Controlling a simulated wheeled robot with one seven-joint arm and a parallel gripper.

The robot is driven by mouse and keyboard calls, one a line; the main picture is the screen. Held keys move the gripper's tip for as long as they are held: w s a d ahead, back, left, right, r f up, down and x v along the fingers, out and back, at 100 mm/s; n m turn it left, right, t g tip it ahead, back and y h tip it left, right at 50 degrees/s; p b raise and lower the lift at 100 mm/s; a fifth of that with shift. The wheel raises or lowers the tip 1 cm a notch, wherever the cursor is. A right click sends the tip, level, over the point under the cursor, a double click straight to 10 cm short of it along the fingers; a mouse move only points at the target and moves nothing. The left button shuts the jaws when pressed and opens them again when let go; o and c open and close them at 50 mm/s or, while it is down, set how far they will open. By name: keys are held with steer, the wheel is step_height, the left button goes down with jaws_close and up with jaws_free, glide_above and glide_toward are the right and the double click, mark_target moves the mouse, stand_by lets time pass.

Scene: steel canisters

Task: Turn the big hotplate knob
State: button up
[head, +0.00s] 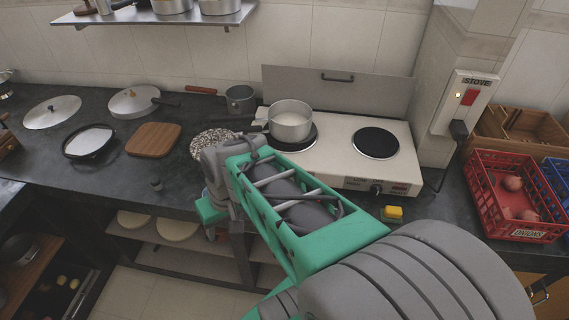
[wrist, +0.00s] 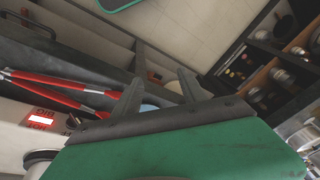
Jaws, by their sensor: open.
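The white hotplate (head: 335,155) stands on the dark counter with two round burners. A pot (head: 290,122) of pale contents sits on its left burner. One dark knob (head: 376,188) shows on its front panel; the panel further left is hidden behind my arm. In the wrist view, a panel with red lettering that seems to read BIG HOT (wrist: 40,118) is at the lower left, with a small dark part beside it, perhaps a knob. My gripper (wrist: 160,82) is open, its two dark fingers apart, to the right of that panel. My arm mostly hides it in the head view.
Red bars (wrist: 60,88) cross beside the fingers in the wrist view. Pans and a wooden board (head: 153,139) lie at the left.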

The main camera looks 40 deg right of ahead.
steer(key=s+d+f+m+t, duration=0.15)
steer(key=d+m+t, duration=0.8)
steer(key=d, duration=1.55)
steer(key=shift+m+g, duration=0.65)
steer(key=shift+g, duration=0.3)
steer(key=x, duration=0.8)
steer(key=shift+w+a+f, duration=0.15)
steer(key=shift+f, duration=0.1)
steer(key=shift+c, duration=0.6)
jaws_close()
